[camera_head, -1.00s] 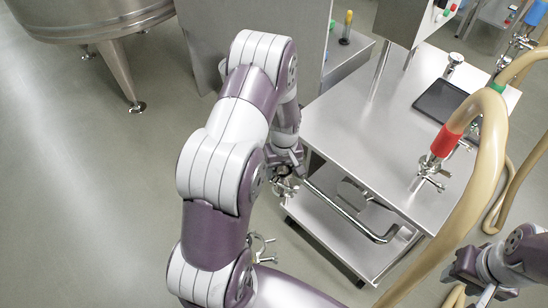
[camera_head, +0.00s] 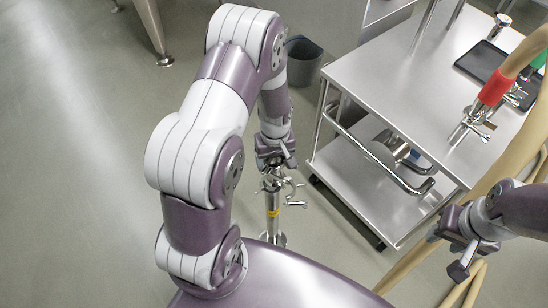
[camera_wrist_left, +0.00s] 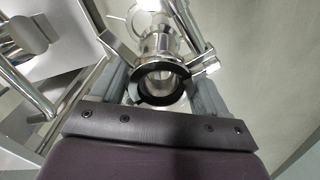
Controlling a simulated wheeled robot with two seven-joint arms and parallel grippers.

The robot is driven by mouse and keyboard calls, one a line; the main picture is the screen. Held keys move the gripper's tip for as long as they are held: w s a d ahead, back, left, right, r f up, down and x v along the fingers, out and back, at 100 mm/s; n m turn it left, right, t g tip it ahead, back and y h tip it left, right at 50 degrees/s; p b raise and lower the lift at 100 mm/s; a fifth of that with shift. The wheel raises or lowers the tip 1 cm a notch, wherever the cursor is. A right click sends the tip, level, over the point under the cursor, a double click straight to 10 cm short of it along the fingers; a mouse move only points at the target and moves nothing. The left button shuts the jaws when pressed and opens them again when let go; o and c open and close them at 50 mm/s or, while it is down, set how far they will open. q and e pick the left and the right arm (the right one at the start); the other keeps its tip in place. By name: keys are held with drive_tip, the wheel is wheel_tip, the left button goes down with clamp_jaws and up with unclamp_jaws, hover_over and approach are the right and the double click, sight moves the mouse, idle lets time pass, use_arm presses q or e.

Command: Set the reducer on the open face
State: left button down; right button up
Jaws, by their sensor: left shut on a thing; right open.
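My left gripper (camera_head: 272,168) is shut on a short steel reducer, its round mouth and black ring showing between the fingers in the left wrist view (camera_wrist_left: 160,72). In the head view the fingers mostly hide the reducer. Below it stands an upright steel pipe (camera_head: 272,212) with a yellow band. An open clamp (camera_head: 291,188) sits around the pipe's upper end, just under the gripper. The pipe's open face is hidden; I cannot tell whether the reducer touches it. My right gripper (camera_head: 453,248) is open and empty at the lower right.
A steel trolley (camera_head: 400,85) with a lower shelf and push handle (camera_head: 385,168) stands at right. A beige hose with a red cuff (camera_head: 495,88) crosses its right side. A grey bucket (camera_head: 303,60) is behind my left arm.

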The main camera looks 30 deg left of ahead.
use_arm(q)
drive_tip(key=shift+r, duration=0.15)
wheel_tip(320, 180, down, 5)
drive_tip(key=b, duration=0.3)
drive_tip(key=shift+w+a+f, duration=0.15)
drive_tip(key=shift+a+f, duration=0.2)
drive_tip(key=shift+f, duration=0.1)
drive_tip(key=shift+w+a, duration=0.1)
drive_tip(key=shift+a, duration=0.05)
idle(0.9)
drive_tip(key=shift+f, duration=0.2)
idle(0.6)
unclamp_jaws()
wheel_tip(320, 180, up, 13)
drive_tip(key=shift+f+p, duration=0.1)
drive_tip(key=shift+p, duration=0.7)
